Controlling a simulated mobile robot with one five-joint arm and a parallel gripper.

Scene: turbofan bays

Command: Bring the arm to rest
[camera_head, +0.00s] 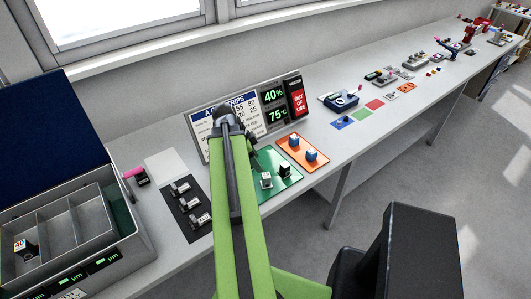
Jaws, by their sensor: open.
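My green arm reaches up from the bottom middle of the head view over the front of the bench. At its far end is a dark joint, and my gripper (256,150) shows small and dark just beyond it, open. It is in front of the display board and above the back of the green mat. The arm hides part of the gripper and part of the board. I see nothing held in it.
The display board (207,140) stands behind. A green mat (288,181) and an orange mat (317,161) carry small blocks. A black panel (176,203) and a compartmented grey case (140,246) are left. Further right are a blue device (343,102) and coloured squares (362,115).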

